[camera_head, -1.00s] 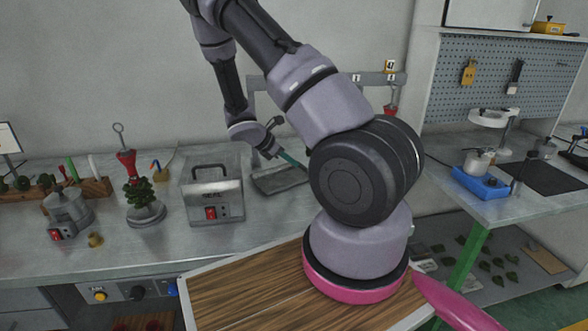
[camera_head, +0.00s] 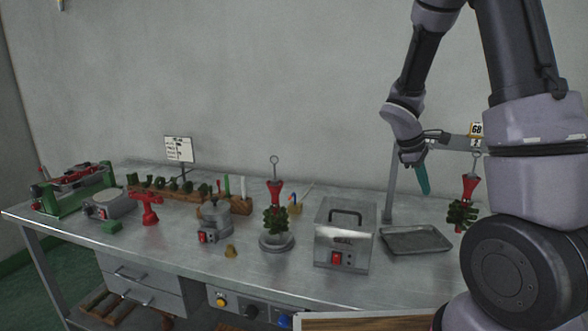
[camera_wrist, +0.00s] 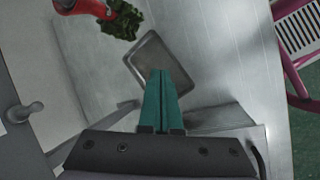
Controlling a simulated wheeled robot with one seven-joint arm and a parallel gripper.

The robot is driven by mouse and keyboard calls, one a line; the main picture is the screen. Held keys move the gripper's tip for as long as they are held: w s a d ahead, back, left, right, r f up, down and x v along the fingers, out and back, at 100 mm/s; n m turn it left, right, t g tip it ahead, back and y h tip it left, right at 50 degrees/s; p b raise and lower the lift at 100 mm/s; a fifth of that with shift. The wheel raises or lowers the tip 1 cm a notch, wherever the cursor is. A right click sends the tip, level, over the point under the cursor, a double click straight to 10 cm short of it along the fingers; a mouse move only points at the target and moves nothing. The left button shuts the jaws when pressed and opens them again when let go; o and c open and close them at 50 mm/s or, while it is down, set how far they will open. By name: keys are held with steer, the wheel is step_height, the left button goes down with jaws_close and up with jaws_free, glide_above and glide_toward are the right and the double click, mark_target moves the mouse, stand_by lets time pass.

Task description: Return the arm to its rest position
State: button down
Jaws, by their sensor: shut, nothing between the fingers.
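My arm (camera_head: 524,270) fills the right side of the head view, bent with its forearm reaching down over the bench. My gripper (camera_head: 423,182) has teal fingers that point down, above and a little right of the grey metal tray (camera_head: 412,250). In the wrist view the two fingers of my gripper (camera_wrist: 161,74) lie together, with nothing between them. The tray (camera_wrist: 172,48) looks empty there, beyond the fingertips; the fingers appear apart from it.
A stand with a post (camera_head: 391,185) rises beside the gripper. The bench (camera_head: 168,262) holds several more tools further left.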

steer(key=s+a+r+m+t+y, duration=0.2)
steer(key=s+a+r+m, duration=0.1)
steer(key=s+r, duration=0.3)
steer(key=s+a+r+m+t+y, duration=0.2)
steer(key=s+a+r+m, duration=0.2)
steer(key=r, duration=0.5)
steer(key=s+a+r+m+t+y, duration=0.2)
steer(key=s+a+r+m+y, duration=0.1)
steer(key=s+r+m, duration=0.3)
step_height(320, 180, up, 2)
steer(key=shift+s+a+r+m+t, duration=0.1)
steer(key=shift+s+a+m+t, duration=0.25)
steer(key=shift+s+a, duration=0.65)
